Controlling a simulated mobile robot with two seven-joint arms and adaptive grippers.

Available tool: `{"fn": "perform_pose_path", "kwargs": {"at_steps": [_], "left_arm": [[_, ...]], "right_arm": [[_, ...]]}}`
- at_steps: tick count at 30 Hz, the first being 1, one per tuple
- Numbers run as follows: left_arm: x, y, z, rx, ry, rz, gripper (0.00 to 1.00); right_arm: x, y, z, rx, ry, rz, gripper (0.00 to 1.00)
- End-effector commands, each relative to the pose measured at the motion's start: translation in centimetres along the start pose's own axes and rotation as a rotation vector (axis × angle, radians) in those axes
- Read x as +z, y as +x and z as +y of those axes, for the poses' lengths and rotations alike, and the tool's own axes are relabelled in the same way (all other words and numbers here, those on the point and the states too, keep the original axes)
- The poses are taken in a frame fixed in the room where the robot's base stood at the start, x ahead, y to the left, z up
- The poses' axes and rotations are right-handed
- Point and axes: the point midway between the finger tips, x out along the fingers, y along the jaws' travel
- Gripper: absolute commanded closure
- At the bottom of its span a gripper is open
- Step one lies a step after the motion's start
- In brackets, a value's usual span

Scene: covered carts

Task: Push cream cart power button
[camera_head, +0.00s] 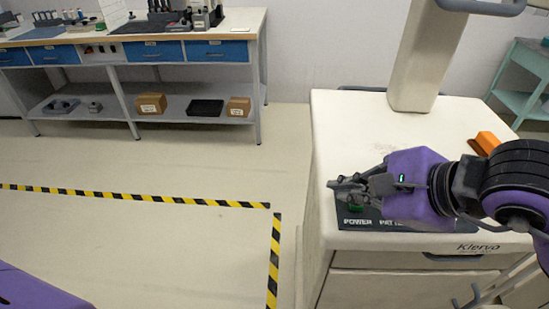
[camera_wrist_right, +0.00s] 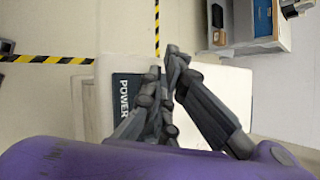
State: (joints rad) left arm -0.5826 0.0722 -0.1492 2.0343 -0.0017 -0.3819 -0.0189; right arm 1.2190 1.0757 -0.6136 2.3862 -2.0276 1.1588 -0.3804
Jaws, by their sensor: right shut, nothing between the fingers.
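The cream cart (camera_head: 350,120) stands at the right in the head view. A dark panel (camera_head: 352,222) with the word POWER lies along the front of its top. A green button (camera_head: 355,209) shows just above that word, partly hidden under my right gripper. My right gripper (camera_head: 336,184) is shut and empty, its fingers pointing left over the panel area; I cannot tell whether it touches the button. In the right wrist view the shut fingers (camera_wrist_right: 168,72) lie beside the POWER panel (camera_wrist_right: 122,92), and the button is hidden. My left gripper is out of view.
An orange object (camera_head: 485,142) lies on the cart top behind my right arm. The cart's upright column (camera_head: 420,60) rises at the back. A workbench (camera_head: 180,38) with blue drawers stands at the far left. The floor with striped tape (camera_head: 140,197) is clear.

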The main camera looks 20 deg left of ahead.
Motion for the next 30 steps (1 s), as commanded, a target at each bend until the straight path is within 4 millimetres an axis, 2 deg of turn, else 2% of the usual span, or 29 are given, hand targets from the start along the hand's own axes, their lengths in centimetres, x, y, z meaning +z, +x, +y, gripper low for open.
{"fn": "perform_pose_path", "kwargs": {"at_steps": [10,24,30], "left_arm": [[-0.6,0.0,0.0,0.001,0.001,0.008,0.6],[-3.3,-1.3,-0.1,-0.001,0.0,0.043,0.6],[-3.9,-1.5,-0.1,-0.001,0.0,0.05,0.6]], "right_arm": [[0.2,-0.3,-0.3,-0.001,0.0,0.0,1.0],[2.6,-3.6,-2.7,-0.003,-0.002,0.0,1.0],[3.1,-4.2,-3.1,-0.001,0.0,0.001,1.0]]}}
